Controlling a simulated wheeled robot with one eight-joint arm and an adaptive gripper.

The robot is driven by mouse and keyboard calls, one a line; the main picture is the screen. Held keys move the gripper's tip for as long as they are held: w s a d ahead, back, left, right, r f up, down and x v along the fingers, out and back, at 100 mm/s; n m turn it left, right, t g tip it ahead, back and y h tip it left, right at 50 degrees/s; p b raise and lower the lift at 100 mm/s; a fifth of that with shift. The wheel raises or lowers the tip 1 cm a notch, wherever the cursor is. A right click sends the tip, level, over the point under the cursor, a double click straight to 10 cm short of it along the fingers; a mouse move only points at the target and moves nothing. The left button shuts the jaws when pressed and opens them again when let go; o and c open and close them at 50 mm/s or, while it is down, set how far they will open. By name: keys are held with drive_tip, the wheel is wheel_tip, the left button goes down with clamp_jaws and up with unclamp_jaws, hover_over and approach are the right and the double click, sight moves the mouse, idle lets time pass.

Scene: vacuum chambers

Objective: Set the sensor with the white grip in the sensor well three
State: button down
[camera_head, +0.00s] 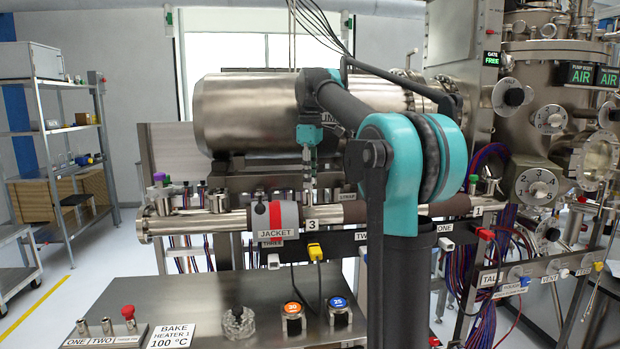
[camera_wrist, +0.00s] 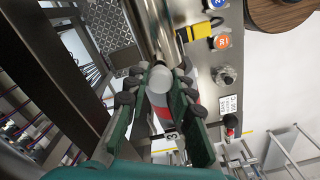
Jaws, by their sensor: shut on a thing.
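My gripper (camera_head: 309,165) points down over the horizontal steel pipe (camera_head: 215,222), just above the label 3 (camera_head: 312,224). In the wrist view my gripper (camera_wrist: 162,92) has its green-padded fingers shut on the sensor with the white grip (camera_wrist: 160,80), whose rounded white top shows between them. The sensor's lower end and the opening of sensor well three are hidden or too small to make out. I cannot tell whether the sensor's tip is in the well or above it.
A grey and red jacket (camera_head: 275,222) wraps the pipe left of the label 3. A purple-topped part (camera_head: 158,179) stands near the pipe's left end, a green-topped one (camera_head: 473,181) near label 1. A large steel cylinder (camera_head: 245,110) lies behind. A yellow plug (camera_head: 315,252) hangs below.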

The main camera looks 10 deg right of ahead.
drive_tip(key=shift+f, duration=0.75)
idle(0.5)
drive_tip(key=c, duration=1.2)
unclamp_jaws()
drive_tip(key=shift+r, duration=0.1)
drive_tip(key=shift+r, duration=3.45)
drive_tip(key=shift+s, duration=0.15)
